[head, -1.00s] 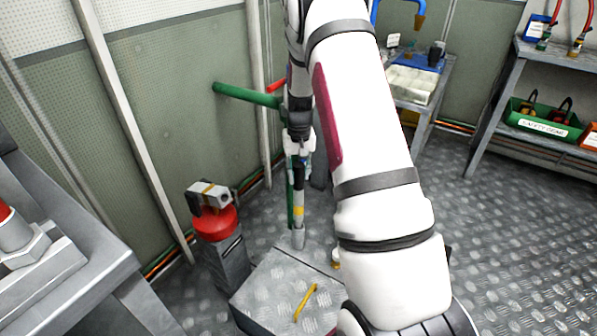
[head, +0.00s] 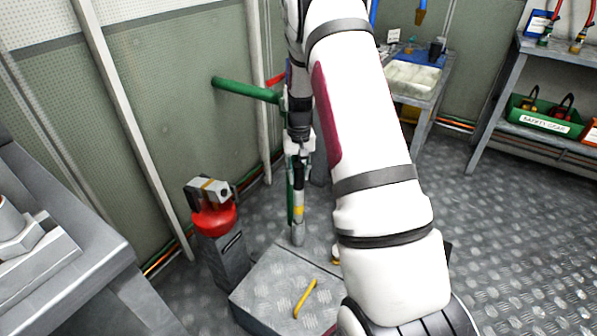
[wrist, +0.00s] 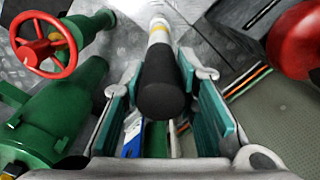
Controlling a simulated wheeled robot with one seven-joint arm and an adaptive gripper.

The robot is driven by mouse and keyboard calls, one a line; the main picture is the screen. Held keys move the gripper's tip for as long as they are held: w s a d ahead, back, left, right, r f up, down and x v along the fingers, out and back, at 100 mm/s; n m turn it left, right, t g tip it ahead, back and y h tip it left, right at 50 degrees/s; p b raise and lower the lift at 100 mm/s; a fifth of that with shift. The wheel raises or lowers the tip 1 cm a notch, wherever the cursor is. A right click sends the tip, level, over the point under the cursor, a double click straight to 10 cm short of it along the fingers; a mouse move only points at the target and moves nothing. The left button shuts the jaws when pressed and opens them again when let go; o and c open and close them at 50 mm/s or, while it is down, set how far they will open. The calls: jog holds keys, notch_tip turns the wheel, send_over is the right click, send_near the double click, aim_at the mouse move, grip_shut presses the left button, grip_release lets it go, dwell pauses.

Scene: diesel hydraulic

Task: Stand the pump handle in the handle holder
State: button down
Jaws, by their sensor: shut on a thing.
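My gripper (head: 298,145) is shut on the pump handle (head: 299,210), which hangs nearly upright below it. The handle has a black grip end, a pale shaft and a yellow band. In the wrist view the black grip (wrist: 165,92) lies between the teal-padded fingers (wrist: 163,80), with the shaft running away from the camera. A grey tube-like part (head: 297,236) is at the handle's lower end, just behind the metal step. It may be the handle holder; I cannot tell whether the handle is inside it or above it.
A chequer-plate step (head: 270,290) carries a yellow bar (head: 305,298). A red-topped unit (head: 214,216) stands left of the handle. Green pipe (head: 245,92) crosses behind my gripper, and a red handwheel (wrist: 43,45) shows in the wrist view. Open floor (head: 500,240) lies to the right.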

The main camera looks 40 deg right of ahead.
jog(key=shift+f, duration=0.2)
jog(key=c, duration=1.2)
grip_release()
notch_tip(320, 180, up, 12)
